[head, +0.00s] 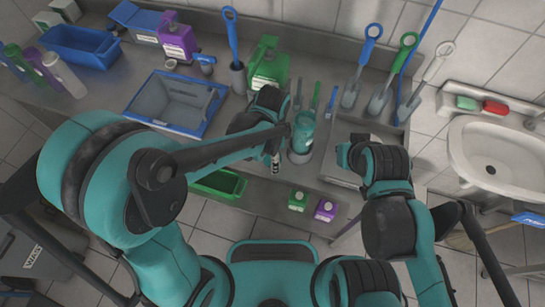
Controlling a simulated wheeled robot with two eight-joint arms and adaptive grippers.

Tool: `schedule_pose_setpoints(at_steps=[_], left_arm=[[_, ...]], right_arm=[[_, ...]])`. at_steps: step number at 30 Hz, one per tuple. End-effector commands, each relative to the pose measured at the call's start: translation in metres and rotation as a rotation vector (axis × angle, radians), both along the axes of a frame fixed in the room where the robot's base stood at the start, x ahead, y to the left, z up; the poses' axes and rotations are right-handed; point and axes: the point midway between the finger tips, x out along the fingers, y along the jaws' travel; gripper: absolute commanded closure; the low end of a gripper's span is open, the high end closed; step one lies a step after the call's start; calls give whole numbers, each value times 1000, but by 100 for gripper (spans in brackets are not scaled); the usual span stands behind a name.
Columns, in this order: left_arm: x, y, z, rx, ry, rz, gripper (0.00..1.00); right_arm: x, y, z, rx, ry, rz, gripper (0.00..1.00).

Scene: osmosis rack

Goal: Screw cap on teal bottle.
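A teal bottle (304,128) stands upright near the front edge of the steel counter, in the middle of the head view. I cannot make out a separate cap; it may be hidden or too small. My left gripper (283,140) is just left of the bottle, with dark parts close to its side. I cannot tell whether they touch it or whether the fingers are open. My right gripper (345,155) is to the right of the bottle, apart from it, over the counter's right part. Its fingers are too small to read.
A blue-rimmed sink basin (180,103) lies left, a green container (268,66) behind. Long-handled tools (360,70) stand at the back right. A white washbasin (497,155) is far right. Small green (298,200) and purple (326,209) containers sit below the counter edge.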

Motion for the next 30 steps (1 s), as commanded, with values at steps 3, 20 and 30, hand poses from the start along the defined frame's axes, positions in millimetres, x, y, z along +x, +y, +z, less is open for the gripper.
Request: schedule_pose_setpoints(at_steps=[3,20,30], left_arm=[[0,0,0,0,0,0,44],[0,0,16,0,0,0,57],[-1,0,82,0,0,0,57]], right_arm=[[0,0,0,0,0,0,100],[0,0,7,0,0,0,100],[0,0,31,0,0,0,100]])
